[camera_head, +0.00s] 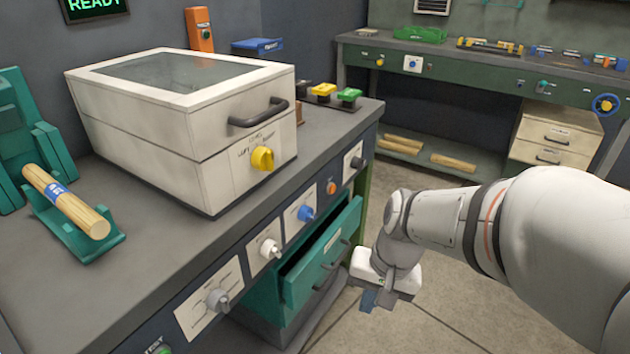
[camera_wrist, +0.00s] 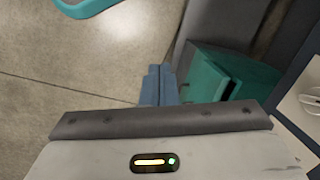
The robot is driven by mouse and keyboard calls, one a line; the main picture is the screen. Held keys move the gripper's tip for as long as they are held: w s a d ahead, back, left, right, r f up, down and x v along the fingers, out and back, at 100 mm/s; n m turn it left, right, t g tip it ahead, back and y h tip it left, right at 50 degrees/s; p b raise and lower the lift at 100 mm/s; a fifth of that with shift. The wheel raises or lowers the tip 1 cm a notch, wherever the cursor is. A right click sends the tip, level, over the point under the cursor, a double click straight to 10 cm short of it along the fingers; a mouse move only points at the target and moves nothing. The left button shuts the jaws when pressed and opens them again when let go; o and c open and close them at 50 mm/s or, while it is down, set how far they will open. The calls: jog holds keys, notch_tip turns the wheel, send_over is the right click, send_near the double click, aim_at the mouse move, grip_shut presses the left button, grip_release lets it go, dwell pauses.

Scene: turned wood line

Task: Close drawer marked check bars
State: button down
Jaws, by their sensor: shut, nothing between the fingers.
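A green drawer (camera_head: 318,265) under the workbench stands pulled out, with a dark gap showing behind its front. Its grey bar handle is on the front face; I cannot read any marking on it. In the wrist view the open drawer (camera_wrist: 222,80) is at the right, with its dark inside partly visible. My gripper (camera_head: 376,300) is in front of the drawer and to its right, apart from it. In the wrist view my gripper's blue fingers (camera_wrist: 158,84) are together and empty, left of the drawer.
The workbench top (camera_head: 200,250) carries a white lidded box (camera_head: 190,125) and a wooden bar (camera_head: 66,200) in a green cradle. Knobs (camera_head: 270,248) stick out of the panel above the drawer. The floor (camera_head: 440,315) in front is open. A second bench (camera_head: 470,70) stands behind.

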jog(key=w+a+f+m+y+p, duration=0.1)
jog(key=w+a+m+y+p, duration=0.15)
jog(key=w+m, duration=0.3)
jog(key=m+t+y, duration=0.3)
jog(key=m+t, duration=0.2)
jog(key=m, duration=1.1)
send_near(317, 256)
jog(key=shift+b+x, duration=0.4)
jog(key=shift+x, duration=2.7)
jog(key=shift+d+f, duration=0.1)
jog(key=shift+f, duration=0.05)
